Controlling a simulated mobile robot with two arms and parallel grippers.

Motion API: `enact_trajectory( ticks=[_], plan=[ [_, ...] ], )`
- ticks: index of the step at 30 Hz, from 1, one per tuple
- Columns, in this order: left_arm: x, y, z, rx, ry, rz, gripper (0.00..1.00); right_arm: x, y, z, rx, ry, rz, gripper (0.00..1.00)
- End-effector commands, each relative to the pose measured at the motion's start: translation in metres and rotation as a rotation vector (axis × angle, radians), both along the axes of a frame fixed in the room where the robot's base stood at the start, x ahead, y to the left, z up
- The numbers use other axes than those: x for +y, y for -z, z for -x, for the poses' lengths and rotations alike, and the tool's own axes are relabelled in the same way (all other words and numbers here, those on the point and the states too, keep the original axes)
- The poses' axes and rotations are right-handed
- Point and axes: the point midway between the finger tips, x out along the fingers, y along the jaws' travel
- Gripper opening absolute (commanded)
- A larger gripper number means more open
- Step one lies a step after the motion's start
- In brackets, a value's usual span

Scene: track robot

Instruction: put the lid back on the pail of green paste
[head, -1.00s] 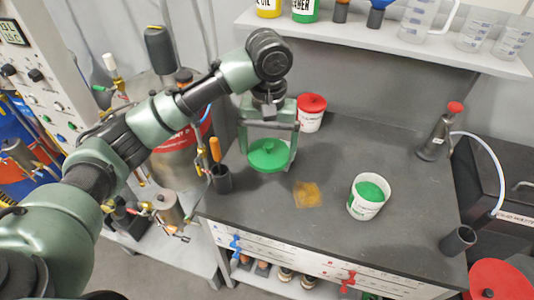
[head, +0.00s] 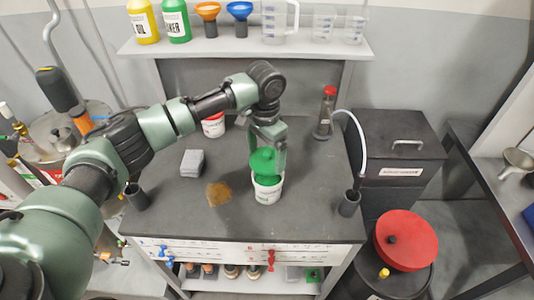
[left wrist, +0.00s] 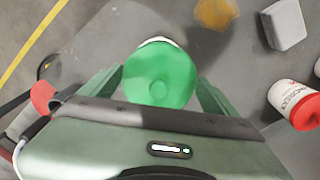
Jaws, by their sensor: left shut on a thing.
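My left gripper (head: 267,146) is shut on the green lid (head: 263,161), a round disc with a small knob. The lid is over the white pail (head: 267,194) on the dark bench and hides part of its mouth. Some green paste (head: 268,180) shows below the lid's near edge, so the lid looks raised above the rim. In the left wrist view the lid (left wrist: 160,77) sits between the two fingers and covers nearly all of the pail, leaving a thin white edge (left wrist: 157,41). My right gripper is not in view.
A brown stain (head: 218,194), a grey block (head: 192,163) and a red-lidded pail (head: 213,125) are to the left. A pump bottle (head: 325,114) stands behind right, and a dark cup (head: 349,203) is at the right edge. The bench front is clear.

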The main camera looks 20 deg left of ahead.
Motion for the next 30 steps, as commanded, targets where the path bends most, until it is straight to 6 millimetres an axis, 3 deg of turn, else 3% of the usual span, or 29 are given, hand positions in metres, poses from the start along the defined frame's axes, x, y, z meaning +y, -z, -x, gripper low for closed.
enact_trajectory(
  ticks=[15,30],
  plan=[
    [0.000,0.040,0.000,-0.001,0.000,0.001,0.52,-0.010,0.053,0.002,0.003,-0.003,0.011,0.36],
    [0.000,0.058,0.000,0.000,-0.001,0.000,0.52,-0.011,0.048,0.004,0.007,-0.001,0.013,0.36]
  ],
)
